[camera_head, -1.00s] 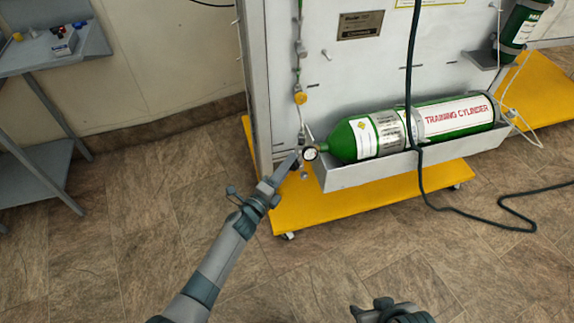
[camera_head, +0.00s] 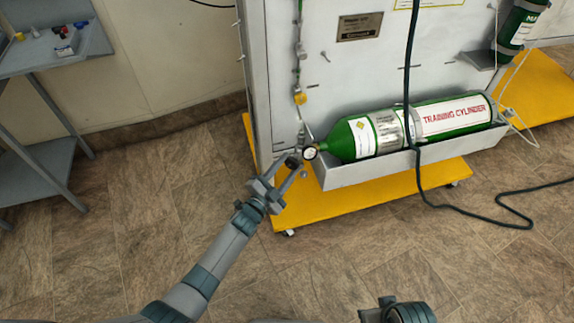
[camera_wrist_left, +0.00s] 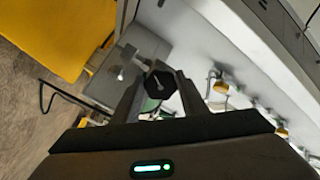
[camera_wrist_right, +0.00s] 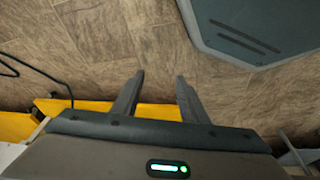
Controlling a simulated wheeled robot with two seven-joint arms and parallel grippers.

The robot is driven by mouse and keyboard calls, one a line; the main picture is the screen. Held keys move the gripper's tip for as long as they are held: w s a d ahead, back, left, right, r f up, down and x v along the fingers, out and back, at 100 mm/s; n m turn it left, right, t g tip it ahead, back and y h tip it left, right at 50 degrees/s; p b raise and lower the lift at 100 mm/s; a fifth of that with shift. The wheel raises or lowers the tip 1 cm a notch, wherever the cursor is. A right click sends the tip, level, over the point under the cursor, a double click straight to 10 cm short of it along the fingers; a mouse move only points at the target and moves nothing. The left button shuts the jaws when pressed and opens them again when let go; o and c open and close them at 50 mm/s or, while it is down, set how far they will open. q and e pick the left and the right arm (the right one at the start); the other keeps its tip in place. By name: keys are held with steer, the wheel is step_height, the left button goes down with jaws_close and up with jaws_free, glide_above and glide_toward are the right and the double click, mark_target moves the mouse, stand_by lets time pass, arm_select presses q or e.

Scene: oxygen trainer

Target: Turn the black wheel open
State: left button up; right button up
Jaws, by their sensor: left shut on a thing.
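The black wheel (camera_head: 293,161) sits at the valve end of the green cylinder (camera_head: 360,137), beside a round gauge (camera_head: 311,153). In the left wrist view the faceted black wheel (camera_wrist_left: 160,85) faces me with a pale line on it. My left gripper (camera_head: 291,168) has a finger on each side of the wheel and is shut on it; it also shows in the left wrist view (camera_wrist_left: 159,90). My right gripper (camera_wrist_right: 159,88) is open and empty above the floor in the right wrist view. The exact finger contact is small in the head view.
The cylinder lies in a grey tray (camera_head: 355,172) on a panel with a yellow base (camera_head: 370,202). A black hose (camera_head: 409,100) hangs in front of the cylinder and runs onto the floor. A grey side table (camera_head: 45,55) stands left. The floor between is clear.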

arm_select(q)
steer(key=shift+n, duration=0.9)
steer(key=n, duration=0.3)
steer(key=shift+d+f+n+p, duration=0.1)
steer(key=shift+f+n+p, duration=0.05)
steer(key=shift+n+p, duration=0.25)
steer(key=shift+n, duration=0.5)
arm_select(e)
steer(key=x, duration=0.3)
steer(key=shift+a+f, duration=0.1)
steer(key=shift+a, duration=0.05)
arm_select(q)
steer(key=shift+s, duration=0.1)
arm_select(e)
steer(key=shift+w+f, duration=0.1)
steer(key=shift+w, duration=0.05)
arm_select(q)
steer(key=o, duration=1)
steer(key=shift+o, duration=0.2)
arm_select(e)
steer(key=shift+s, duration=0.3)
steer(key=shift+s, duration=0.15)
